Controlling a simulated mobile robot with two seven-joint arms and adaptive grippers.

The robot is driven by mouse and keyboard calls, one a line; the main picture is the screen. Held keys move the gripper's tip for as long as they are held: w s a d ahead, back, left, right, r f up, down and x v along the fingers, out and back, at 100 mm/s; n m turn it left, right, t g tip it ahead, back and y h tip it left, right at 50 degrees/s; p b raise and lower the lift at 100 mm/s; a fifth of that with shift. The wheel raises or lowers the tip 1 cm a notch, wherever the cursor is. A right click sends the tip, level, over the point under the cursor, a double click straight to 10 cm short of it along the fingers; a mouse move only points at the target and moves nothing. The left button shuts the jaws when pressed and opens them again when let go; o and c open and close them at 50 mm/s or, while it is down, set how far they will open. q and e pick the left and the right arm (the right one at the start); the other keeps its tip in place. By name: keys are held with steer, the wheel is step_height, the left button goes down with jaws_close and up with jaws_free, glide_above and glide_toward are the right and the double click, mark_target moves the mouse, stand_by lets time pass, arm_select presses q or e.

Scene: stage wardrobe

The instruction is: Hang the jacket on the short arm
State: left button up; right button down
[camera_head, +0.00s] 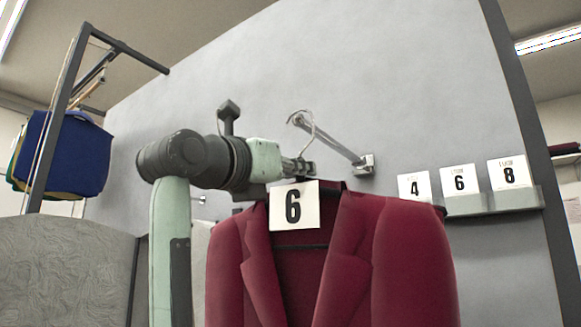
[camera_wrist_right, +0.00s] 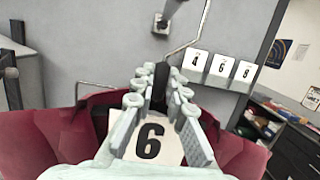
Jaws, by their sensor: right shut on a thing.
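The maroon jacket (camera_head: 412,250) hangs upright from a dark hanger with a thin wire hook (camera_head: 312,125). A white tag (camera_head: 293,206) marked 6 hangs at its collar. My right gripper (camera_head: 306,168) is shut on the hanger's neck, just above the tag; the wrist view shows the dark neck (camera_wrist_right: 160,84) between the fingers. A metal wall arm (camera_head: 338,144) sticks out from the grey panel, behind and above the gripper. In the head view the hook's top overlaps the arm's free end; I cannot tell whether it rests on it. My left gripper is out of view.
A ledge (camera_head: 495,203) on the panel, right of the wall arm, holds cards marked 4, 6 and 8. A dark rack (camera_head: 58,110) with blue clothing (camera_head: 70,150) stands at the left. Dark shelves (camera_wrist_right: 290,145) show at right in the wrist view.

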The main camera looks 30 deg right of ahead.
steer(key=x, duration=0.2)
steer(key=shift+w+d+f, duration=0.15)
steer(key=shift+d+f, duration=0.1)
steer(key=shift+d, duration=0.1)
steer(key=c, duration=1.5)
jaws_free()
steer(key=shift+o, duration=0.2)
steer(key=shift+f, duration=0.1)
steer(key=shift+f, duration=0.1)
steer(key=v, duration=1.2)
